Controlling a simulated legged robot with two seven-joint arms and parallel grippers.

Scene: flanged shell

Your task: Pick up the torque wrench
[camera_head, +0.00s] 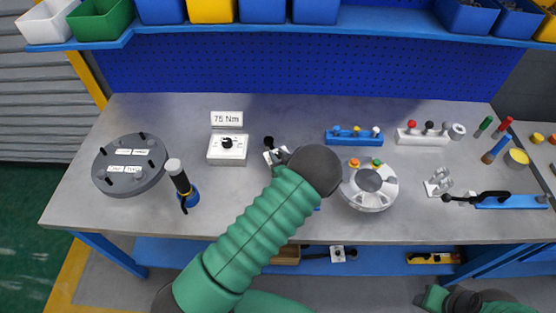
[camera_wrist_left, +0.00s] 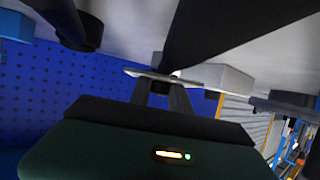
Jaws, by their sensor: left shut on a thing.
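My left gripper (camera_head: 277,156) is over the middle of the workbench in the head view, mostly hidden behind my green forearm and dark wrist. In the left wrist view, its fingers (camera_wrist_left: 165,85) are shut on a thick dark bar, which I take to be the torque wrench (camera_wrist_left: 215,35). The bar runs up and out of that view. In the head view, a small black end (camera_head: 268,140) shows just past the gripper; the rest is hidden by my arm. I cannot tell whether the wrench is clear of the bench.
A grey round flange (camera_head: 130,180) with studs and a black tool in a blue holder (camera_head: 191,197) stand left. A box under the 75 Nm sign (camera_head: 227,118) is left of my arm. A round silver fixture (camera_head: 368,203) is close on the right. The bench's front left is clear.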

